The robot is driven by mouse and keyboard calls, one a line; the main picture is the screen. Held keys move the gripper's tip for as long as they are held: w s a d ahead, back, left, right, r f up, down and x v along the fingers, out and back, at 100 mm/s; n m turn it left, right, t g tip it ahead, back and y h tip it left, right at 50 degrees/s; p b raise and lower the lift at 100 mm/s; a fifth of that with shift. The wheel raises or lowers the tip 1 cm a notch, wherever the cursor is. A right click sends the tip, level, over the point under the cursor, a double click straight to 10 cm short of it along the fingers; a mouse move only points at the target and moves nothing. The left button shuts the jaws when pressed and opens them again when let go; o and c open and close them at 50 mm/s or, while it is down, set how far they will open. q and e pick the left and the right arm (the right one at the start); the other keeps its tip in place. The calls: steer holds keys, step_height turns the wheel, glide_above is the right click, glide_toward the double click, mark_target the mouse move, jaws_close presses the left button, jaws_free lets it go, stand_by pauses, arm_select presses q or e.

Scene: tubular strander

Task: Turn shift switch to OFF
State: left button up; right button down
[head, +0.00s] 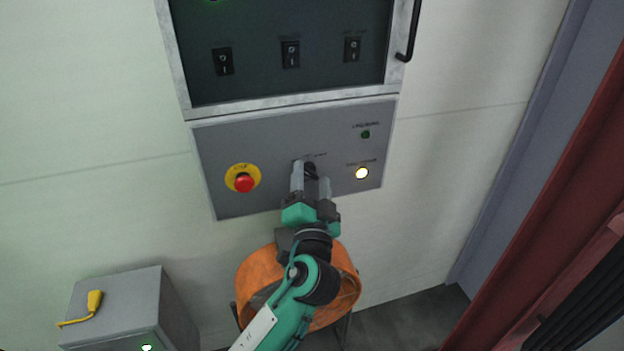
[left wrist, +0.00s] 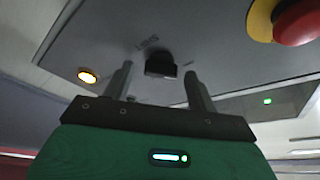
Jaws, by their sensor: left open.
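The shift switch appears as a small black knob (head: 311,169) on the lower grey panel (head: 270,140), partly hidden by my gripper in the head view. In the left wrist view the dark knob (left wrist: 160,64) shows beyond the fingers, roughly midway between them. My left gripper (head: 312,176) is open, with one finger on each side of the knob. It also shows in the left wrist view (left wrist: 160,82). I cannot tell whether the fingers touch the knob. My right gripper is out of view.
A red emergency button (head: 244,182) on a yellow disc sits left of the knob. A lit lamp (head: 362,173) and a small green lamp (head: 365,134) are to its right. Above is a dark panel with black rocker switches (head: 290,54). An orange round object (head: 258,272) stands below.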

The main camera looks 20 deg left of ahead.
arm_select(q)
steer(key=c, duration=1)
steer(key=shift+r+m+p, duration=0.15)
steer(key=shift+m+p, duration=0.15)
steer(key=shift+p, duration=0.25)
steer(key=shift+r+m+h+p, duration=0.15)
steer(key=shift+m+h+p, duration=0.4)
steer(key=shift+p, duration=0.4)
steer(key=m+g+h+p, duration=0.1)
steer(key=m+p, duration=0.2)
steer(key=p, duration=0.2)
steer(key=m+g+p, duration=0.1)
steer(key=m+p, duration=0.2)
steer(key=p, duration=0.2)
steer(key=shift+r+m+h, duration=0.15)
steer(key=shift+m+h, duration=0.1)
steer(key=shift+h, duration=0.1)
steer(key=shift+f+m+g+p, duration=0.3)
steer(key=shift+m+p, duration=0.4)
steer(key=shift+p, duration=0.65)
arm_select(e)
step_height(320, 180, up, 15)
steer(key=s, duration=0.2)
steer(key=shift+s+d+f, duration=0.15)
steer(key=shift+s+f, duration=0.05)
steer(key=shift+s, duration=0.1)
arm_select(q)
steer(key=o, duration=1)
steer(key=shift+s, duration=0.1)
